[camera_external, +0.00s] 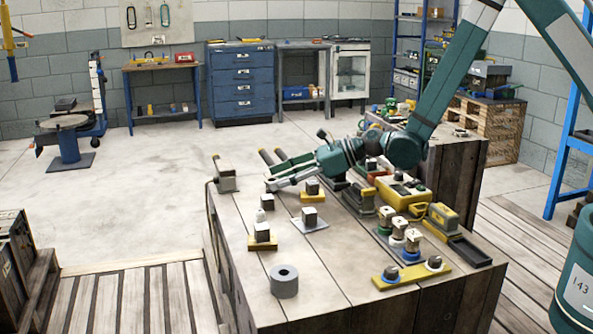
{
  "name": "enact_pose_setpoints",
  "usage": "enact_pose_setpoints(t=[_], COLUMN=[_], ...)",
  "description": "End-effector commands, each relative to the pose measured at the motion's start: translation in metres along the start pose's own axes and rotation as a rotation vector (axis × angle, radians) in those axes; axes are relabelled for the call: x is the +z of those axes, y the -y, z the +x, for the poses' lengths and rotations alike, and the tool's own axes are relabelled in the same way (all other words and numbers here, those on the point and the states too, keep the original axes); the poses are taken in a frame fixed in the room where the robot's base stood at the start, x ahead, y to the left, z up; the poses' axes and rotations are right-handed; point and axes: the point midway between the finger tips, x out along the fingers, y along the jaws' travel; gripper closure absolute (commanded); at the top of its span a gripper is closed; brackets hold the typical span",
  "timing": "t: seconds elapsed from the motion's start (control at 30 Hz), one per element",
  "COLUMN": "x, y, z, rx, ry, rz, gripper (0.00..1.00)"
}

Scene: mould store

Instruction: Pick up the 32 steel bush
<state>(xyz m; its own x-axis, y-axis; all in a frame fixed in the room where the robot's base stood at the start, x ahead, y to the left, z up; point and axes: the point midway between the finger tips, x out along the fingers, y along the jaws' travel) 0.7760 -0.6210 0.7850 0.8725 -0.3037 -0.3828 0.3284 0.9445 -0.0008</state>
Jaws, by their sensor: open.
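A short grey hollow cylinder (284,281), which looks like the steel bush, stands upright near the front left of the wooden bench top (335,262). Its round hole faces up, and no number can be read on it. My gripper (271,185) is open, at the far left part of the bench, reaching in from the right with its fingers pointing left. It is well behind the bush and apart from it. I see nothing held between the fingers.
A grey block (225,181) sits at the far left corner. Stamps, a yellow box (403,193), a black tray (470,251) and a yellow strip (411,275) fill the right side. Bench around the bush is clear.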

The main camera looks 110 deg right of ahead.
Motion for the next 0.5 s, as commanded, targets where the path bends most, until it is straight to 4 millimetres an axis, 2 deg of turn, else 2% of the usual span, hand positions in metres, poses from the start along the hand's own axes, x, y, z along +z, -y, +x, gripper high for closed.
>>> enact_pose_setpoints(t=[0.17,0.5], x=[-0.0001,0.0004], y=[0.0000,-0.0001], z=[0.0110,0.0115], rx=[0.000,0.000], ry=[0.000,0.000], rz=[0.000,0.001], gripper=[0.57,0.57])
